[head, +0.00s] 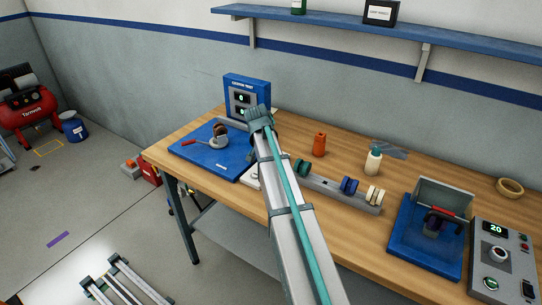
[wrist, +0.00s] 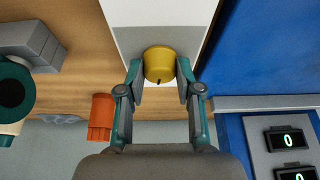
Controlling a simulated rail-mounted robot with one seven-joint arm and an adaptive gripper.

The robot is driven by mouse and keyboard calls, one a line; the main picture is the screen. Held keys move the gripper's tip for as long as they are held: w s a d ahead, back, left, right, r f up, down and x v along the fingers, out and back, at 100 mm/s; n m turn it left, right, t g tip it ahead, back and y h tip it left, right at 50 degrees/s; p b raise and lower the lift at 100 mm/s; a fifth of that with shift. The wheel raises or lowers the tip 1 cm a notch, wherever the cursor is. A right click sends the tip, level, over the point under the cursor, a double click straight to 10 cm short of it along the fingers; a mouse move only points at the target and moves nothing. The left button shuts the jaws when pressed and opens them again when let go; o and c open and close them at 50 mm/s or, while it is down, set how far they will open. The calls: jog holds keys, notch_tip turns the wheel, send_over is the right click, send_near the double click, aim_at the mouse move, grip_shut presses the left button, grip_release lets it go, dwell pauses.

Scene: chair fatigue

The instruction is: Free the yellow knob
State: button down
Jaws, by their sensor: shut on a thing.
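The yellow knob (wrist: 160,62) is in the upper middle of the wrist view, with a small dark mark on its near edge. My gripper (wrist: 160,76) is shut on it, with one teal-tipped finger against each side. Behind the knob is a white and grey panel (wrist: 160,14); whether the knob is still attached to it cannot be told. In the head view my arm covers the knob and the fingers. Part of a white unit (head: 250,176) shows beside my arm, to the right of the blue plate.
A blue plate (head: 205,160) with a small fixture lies left, by a blue display box (head: 240,92). An orange cylinder (head: 319,145), a bottle (head: 373,161) and a grey rack of spools (head: 330,189) stand right. Farther right are a blue-based machine (head: 405,240) and control box (head: 508,255).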

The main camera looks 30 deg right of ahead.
jog(key=m+g, duration=0.1)
jog(key=m, duration=0.1)
jog(key=m+g+b, duration=0.1)
jog(key=m, duration=0.2)
jog(key=shift+w+h, duration=0.2)
jog(key=shift+h, duration=0.2)
dwell(0.4)
jog(key=c, duration=0.8)
grip_release()
jog(key=shift+r, duration=0.1)
jog(key=v, duration=1.2)
